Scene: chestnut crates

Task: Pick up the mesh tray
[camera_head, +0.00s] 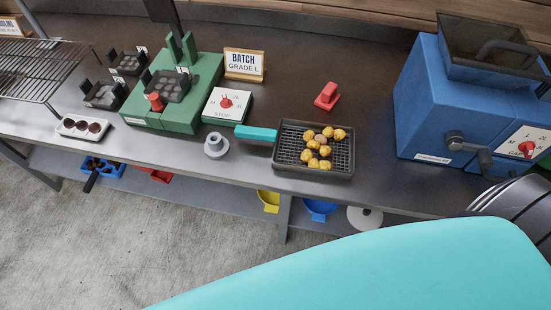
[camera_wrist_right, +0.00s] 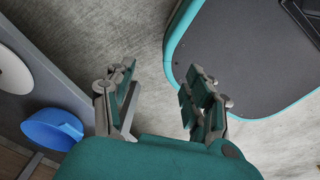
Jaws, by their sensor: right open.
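The mesh tray (camera_head: 312,173) is a dark rectangular tray with a wire mesh bottom and a turquoise handle (camera_head: 257,133) on its left side. It sits on the grey bench near the front edge in the head view. Several yellow chestnuts (camera_head: 319,147) lie in it, mostly towards its upper middle. My right gripper (camera_wrist_right: 160,72) shows in the right wrist view, open, with nothing between its fingers and floor behind them. The tray is not in that view. My left gripper is not in view.
A blue machine (camera_head: 440,110) stands right of the tray. A grey flanged knob (camera_head: 216,145), a white dial box (camera_head: 228,104) and a green press (camera_head: 185,95) are to the left. A red block (camera_head: 327,96) lies behind. Coloured bowls, including a blue one (camera_wrist_right: 52,128), are under the bench.

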